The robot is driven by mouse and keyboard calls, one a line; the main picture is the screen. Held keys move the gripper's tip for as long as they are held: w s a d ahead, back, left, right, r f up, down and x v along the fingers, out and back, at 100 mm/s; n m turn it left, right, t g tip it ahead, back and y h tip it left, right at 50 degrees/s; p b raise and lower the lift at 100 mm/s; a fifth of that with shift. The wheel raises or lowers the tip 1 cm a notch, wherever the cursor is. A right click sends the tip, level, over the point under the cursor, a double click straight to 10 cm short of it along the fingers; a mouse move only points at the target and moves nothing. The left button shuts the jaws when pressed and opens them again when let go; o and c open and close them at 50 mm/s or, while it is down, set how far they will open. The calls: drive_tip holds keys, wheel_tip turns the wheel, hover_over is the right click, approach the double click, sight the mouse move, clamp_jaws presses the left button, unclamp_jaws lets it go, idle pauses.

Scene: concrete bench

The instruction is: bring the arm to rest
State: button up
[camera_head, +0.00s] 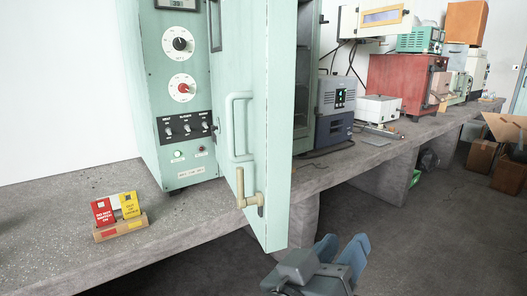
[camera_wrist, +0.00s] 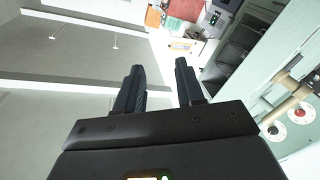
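My gripper (camera_head: 344,246) is at the lower middle of the head view, in front of the bench and just right of the open cabinet door's lower edge. In the wrist view my gripper (camera_wrist: 160,68) shows two dark fingers set apart with nothing between them. It appears to touch nothing. The arm behind it is mostly out of the head view.
A pale green cabinet (camera_head: 176,100) stands on the concrete bench (camera_head: 180,240). Its door (camera_head: 277,120) is swung open past the bench edge, with a lever handle (camera_head: 250,200). Red and yellow signs (camera_head: 117,209) stand at left. Open floor (camera_head: 400,240) lies at right.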

drive_tip(key=s+d+f+n+y+p, duration=0.1)
drive_tip(key=s+d+f+n+y, duration=0.25)
drive_tip(key=f, duration=0.45)
drive_tip(key=s+d+f+n+y+p, duration=0.15)
drive_tip(key=s+f+n+y, duration=0.3)
drive_tip(key=f, duration=0.45)
drive_tip(key=s+d+f+m+y, duration=0.25)
drive_tip(key=s+y, duration=0.25)
drive_tip(key=s, duration=1)
drive_tip(key=s+d+r+m+h+p, duration=0.1)
drive_tip(key=s+d+r+m, duration=0.2)
drive_tip(key=s+r, duration=0.5)
drive_tip(key=shift+s+d+r+t+p, duration=0.35)
drive_tip(key=shift+s+d+r+t, duration=0.1)
drive_tip(key=shift+s, duration=0.8)
drive_tip(key=shift+f, duration=0.1)
